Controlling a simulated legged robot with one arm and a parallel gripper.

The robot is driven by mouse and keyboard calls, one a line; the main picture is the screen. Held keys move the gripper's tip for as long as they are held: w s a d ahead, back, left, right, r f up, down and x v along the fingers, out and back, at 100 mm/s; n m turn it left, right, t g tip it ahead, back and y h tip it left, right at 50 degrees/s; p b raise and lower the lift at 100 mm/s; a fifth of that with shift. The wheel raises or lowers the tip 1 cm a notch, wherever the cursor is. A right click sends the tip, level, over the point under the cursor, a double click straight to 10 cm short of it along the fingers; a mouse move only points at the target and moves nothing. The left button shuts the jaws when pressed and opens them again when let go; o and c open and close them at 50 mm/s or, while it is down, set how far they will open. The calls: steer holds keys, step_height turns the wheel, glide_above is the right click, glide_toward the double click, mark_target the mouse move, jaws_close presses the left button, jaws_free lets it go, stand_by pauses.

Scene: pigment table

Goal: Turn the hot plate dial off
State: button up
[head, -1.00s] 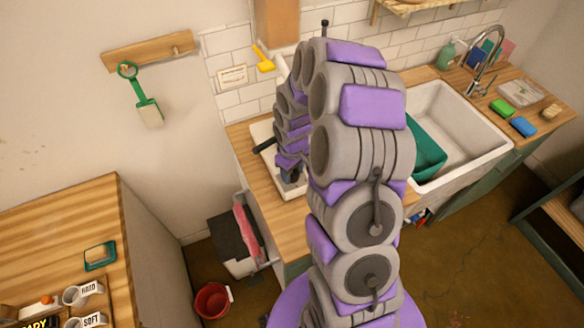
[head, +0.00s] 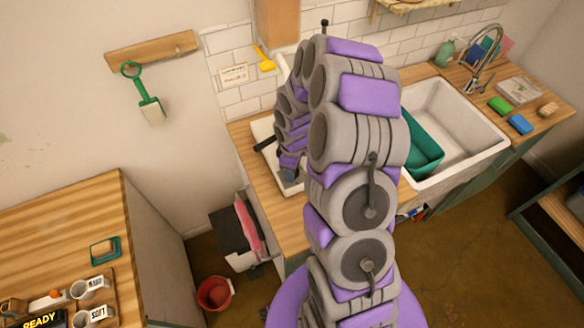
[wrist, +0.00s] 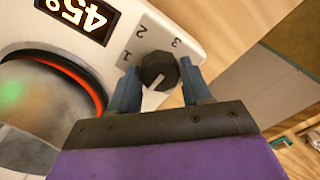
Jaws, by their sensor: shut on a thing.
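The hot plate dial (wrist: 158,70) is a black knob on the white hot plate panel (wrist: 108,58) in the wrist view. The numbers 1, 2 and 3 run around its far side. Its white mark points toward my gripper's palm, away from these numbers. My gripper (wrist: 160,84) has its two blue fingers on either side of the dial and is shut on it. In the head view the hot plate (head: 262,130) on the counter is mostly hidden behind my arm, and the dial cannot be seen.
The sink (head: 460,135) with a green tub (head: 424,150) lies to the right. A red bucket (head: 214,293) stands on the floor.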

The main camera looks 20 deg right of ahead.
steer(key=shift+w, duration=0.1)
steer(key=o, duration=1)
steer(key=shift+o, duration=0.2)
steer(key=shift+r, duration=0.1)
step_height(320, 180, up, 17)
steer(key=shift+p, duration=0.3)
steer(key=shift+r, duration=0.1)
steer(key=s+a+m+b, duration=0.3)
steer(key=s, duration=0.7)
steer(key=s+a+m+g+b, duration=0.1)
steer(key=s+a+m+b, duration=0.1)
steer(key=s, duration=0.8)
steer(key=s+a+m+b, duration=0.3)
steer(key=s+a+m, duration=0.1)
steer(key=s, duration=0.6)
steer(key=shift+s+a+r+g+b, duration=0.2)
steer(key=shift+a+r+g+b, duration=0.1)
steer(key=shift+r+g, duration=0.15)
